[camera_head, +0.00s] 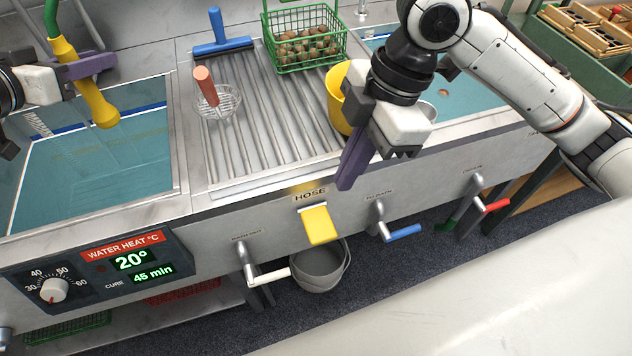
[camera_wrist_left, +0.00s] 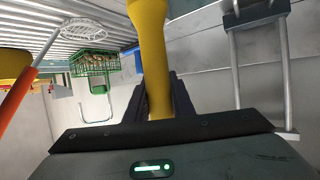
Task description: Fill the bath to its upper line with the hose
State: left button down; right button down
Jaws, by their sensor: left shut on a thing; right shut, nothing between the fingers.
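My left gripper (camera_head: 88,66) is shut on the yellow hose nozzle (camera_head: 98,102), with the green hose (camera_head: 52,20) above it. The nozzle tilts downward over the left bath (camera_head: 182,150), which holds blue-green water (camera_head: 95,165). A dark blue line and a small scale (camera_head: 38,122) show on its wall. I see no clear stream from the nozzle. In the left wrist view the nozzle (camera_wrist_left: 155,60) stands between the fingers. My right gripper (camera_head: 345,184) is shut and empty, above the yellow HOSE lever (camera_head: 318,225) on the front panel.
A ribbed drainboard holds a wire skimmer (camera_head: 217,103), a blue squeegee (camera_head: 222,47), a green basket of chestnuts (camera_head: 270,52) and a yellow container (camera_head: 338,98). White (camera_head: 268,276), blue (camera_head: 404,232) and red (camera_head: 494,205) levers line the front. A grey bucket (camera_head: 322,270) stands below.

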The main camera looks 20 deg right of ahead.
send_over(321, 232)
jog(key=d, duration=0.1)
notch_tip(321, 232, down, 12)
jog(key=shift+f, duration=0.85)
